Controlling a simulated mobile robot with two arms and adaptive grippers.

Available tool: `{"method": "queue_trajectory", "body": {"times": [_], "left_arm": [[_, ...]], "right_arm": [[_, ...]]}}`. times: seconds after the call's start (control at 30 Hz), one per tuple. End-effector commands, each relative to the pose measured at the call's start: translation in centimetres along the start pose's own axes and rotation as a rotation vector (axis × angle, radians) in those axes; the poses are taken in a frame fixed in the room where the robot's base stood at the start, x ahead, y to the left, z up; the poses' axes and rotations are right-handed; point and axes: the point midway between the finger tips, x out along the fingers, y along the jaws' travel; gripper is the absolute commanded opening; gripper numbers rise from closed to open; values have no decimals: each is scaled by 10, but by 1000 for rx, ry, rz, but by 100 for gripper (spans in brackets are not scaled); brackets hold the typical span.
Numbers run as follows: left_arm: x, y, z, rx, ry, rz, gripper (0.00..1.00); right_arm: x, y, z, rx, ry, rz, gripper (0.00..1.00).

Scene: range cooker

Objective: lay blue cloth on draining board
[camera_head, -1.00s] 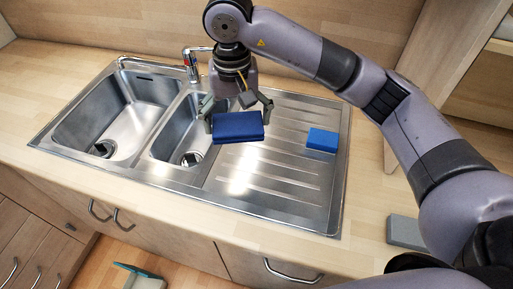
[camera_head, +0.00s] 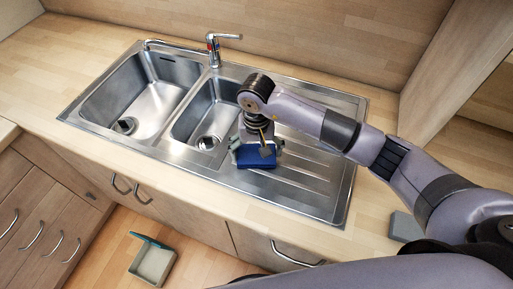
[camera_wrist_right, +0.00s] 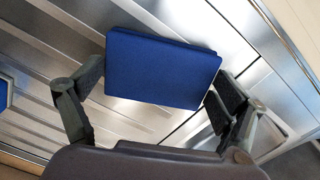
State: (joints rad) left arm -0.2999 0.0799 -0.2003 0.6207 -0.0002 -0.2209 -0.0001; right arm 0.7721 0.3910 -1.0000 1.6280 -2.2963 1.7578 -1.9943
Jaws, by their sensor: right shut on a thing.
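The blue cloth (camera_head: 257,160), a folded flat pad, is between the fingers of my right gripper (camera_head: 257,148). It is over the left front part of the ribbed steel draining board (camera_head: 325,193); I cannot tell whether it touches the board. In the right wrist view the cloth (camera_wrist_right: 160,68) has one finger of my right gripper (camera_wrist_right: 155,92) at each side, with the ribbed board behind it. My left gripper is not in view.
Two sink bowls (camera_head: 152,95) and a tap (camera_head: 214,48) lie left of the board. A small blue block (camera_wrist_right: 4,92) shows at the right wrist view's left edge. A grey block (camera_head: 404,226) sits on the counter at right. An open box (camera_head: 153,263) is on the floor.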

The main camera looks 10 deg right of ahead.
Motion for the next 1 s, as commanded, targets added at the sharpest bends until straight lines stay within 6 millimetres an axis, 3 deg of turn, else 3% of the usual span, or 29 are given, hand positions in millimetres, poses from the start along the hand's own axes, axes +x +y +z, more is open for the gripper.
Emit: {"method": "queue_trajectory", "body": {"times": [0.37, 0.4, 0.5, 0.93, 1.0], "left_arm": [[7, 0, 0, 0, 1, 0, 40], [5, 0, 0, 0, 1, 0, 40], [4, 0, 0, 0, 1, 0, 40], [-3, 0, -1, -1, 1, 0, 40], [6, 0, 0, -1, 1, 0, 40]], "right_arm": [[4, 0, -1, 0, 2, -1, 69], [2, 0, -1, 0, 2, -1, 94], [2, 0, -1, 0, 1, -1, 100], [-4, 0, 0, 1, 0, -1, 100], [-9, 0, -2, 0, 5, -2, 100]]}}
